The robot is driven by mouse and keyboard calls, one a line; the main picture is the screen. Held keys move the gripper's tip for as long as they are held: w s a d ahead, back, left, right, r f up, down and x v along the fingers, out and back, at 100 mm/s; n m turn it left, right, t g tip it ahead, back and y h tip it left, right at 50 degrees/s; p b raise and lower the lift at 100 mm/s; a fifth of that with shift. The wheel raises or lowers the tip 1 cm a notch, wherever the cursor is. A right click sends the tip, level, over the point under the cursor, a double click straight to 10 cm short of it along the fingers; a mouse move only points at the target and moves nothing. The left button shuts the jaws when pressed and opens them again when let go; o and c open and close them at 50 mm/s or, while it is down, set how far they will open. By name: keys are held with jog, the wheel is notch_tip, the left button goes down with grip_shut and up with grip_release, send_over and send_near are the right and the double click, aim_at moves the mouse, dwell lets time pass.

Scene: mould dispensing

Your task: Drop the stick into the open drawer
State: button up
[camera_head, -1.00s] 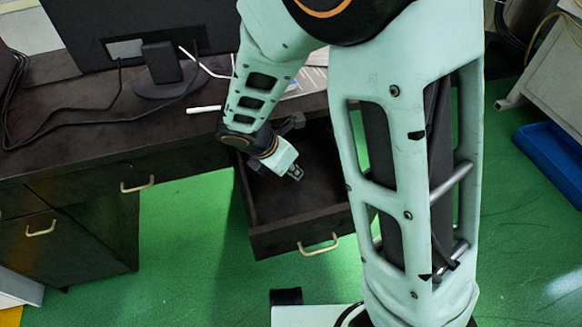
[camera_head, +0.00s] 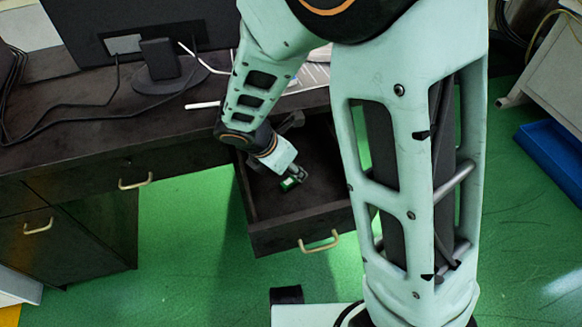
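The open drawer (camera_head: 300,219) sticks out from under the dark desk in the middle of the view. My gripper (camera_head: 293,181) is over the inside of the drawer, pointing down and to the right. Its fingers are small and dark with a bit of green at the tip. Whether they are open, or hold anything, cannot be made out. A thin white stick-like thing (camera_head: 202,105) lies on the desktop left of my forearm; I cannot tell if it is the task's stick. No stick is clearly visible in the drawer, which my arm partly hides.
The dark desk (camera_head: 75,150) carries a monitor (camera_head: 160,25), black cables and a keyboard (camera_head: 312,76). A closed cabinet (camera_head: 60,250) is at lower left. A blue bin (camera_head: 553,160) lies at right. Green floor (camera_head: 190,240) is free left of the drawer.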

jog(key=v, duration=1.1)
jog(key=shift+r, duration=0.25)
jog(key=shift+a, duration=0.15)
